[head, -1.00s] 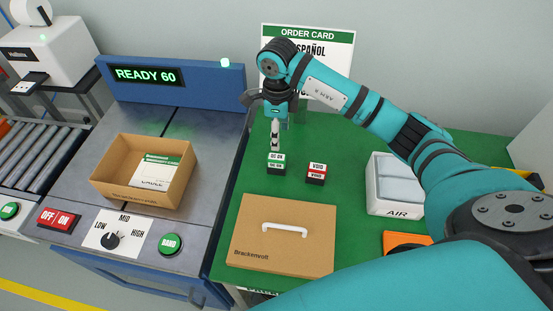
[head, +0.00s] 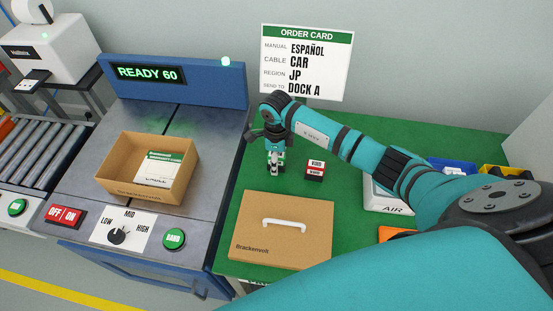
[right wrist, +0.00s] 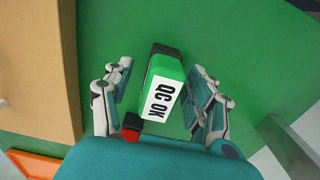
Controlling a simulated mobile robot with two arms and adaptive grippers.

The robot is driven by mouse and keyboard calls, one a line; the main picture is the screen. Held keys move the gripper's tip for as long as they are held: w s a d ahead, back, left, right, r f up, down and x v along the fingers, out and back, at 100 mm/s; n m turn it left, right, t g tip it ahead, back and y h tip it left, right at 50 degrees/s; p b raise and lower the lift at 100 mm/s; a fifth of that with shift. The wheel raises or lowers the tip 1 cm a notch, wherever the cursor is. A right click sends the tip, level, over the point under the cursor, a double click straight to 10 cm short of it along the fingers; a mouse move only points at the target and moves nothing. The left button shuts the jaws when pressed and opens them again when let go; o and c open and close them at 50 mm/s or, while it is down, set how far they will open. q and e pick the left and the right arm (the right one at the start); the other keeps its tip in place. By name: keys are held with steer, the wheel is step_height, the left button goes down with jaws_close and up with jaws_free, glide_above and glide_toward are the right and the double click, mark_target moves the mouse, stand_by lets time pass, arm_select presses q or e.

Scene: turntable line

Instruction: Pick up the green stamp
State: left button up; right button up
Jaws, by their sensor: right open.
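The red "VOID" stamp (head: 315,170) stands just to the right. My left gripper does not show.
A closed cardboard lid or box with a white handle, marked Brackenvolt (head: 260,245), lies in front. An open carton (head: 125,190) with a card inside stands on the grey machine. A white "AIR" tray (head: 385,205) is at the right, partly behind my arm. The order card (head: 305,62) stands behind.

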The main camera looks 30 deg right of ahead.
steer(key=shift+c, duration=0.2)
jaws_close()
steer(key=shift+r, duration=0.15)
steer(key=shift+r+b, duration=0.3)
steer(key=shift+r, duration=0.25)
step_height(320, 180, up, 2)
steer(key=shift+r+b, duration=0.15)
steer(key=shift+b, duration=0.25)
steer(key=s+a+b, duration=0.1)
steer(key=s+a, duration=0.2)
steer(key=a, duration=0.1)
steer(key=s+a+r+b, duration=0.1)
steer(key=s+a, duration=0.3)
steer(key=s+a+b, duration=0.1)
steer(key=s+a, duration=0.2)
steer(key=a, duration=0.1)
steer(key=shift+s+r, duration=0.2)
steer(key=shift+s, duration=0.15)
